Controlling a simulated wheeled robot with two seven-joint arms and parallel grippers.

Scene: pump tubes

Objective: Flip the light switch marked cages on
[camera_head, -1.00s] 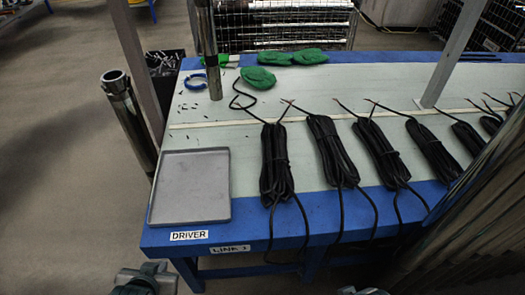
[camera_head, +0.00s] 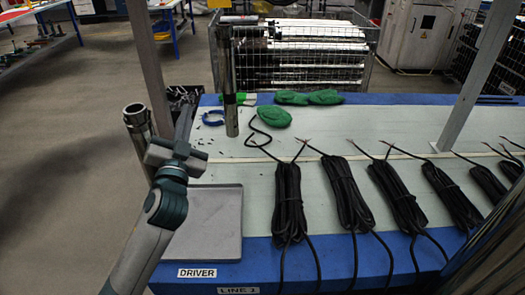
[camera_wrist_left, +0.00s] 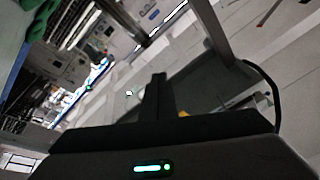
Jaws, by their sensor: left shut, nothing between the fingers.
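I cannot make out a light switch marked cages in either view. My left gripper (camera_head: 186,115) is raised over the left edge of the blue table, beside the steel tube, in the head view. In the left wrist view its fingers (camera_wrist_left: 157,84) are together, with nothing between them. My right gripper is out of view.
The blue table (camera_head: 262,277) carries a grey tray (camera_head: 213,222), coiled black cables (camera_head: 289,203) and green cloths (camera_head: 274,117). A steel tube (camera_head: 229,85) and grey posts (camera_head: 150,65) rise near it. A wire cage (camera_head: 305,55) stands behind.

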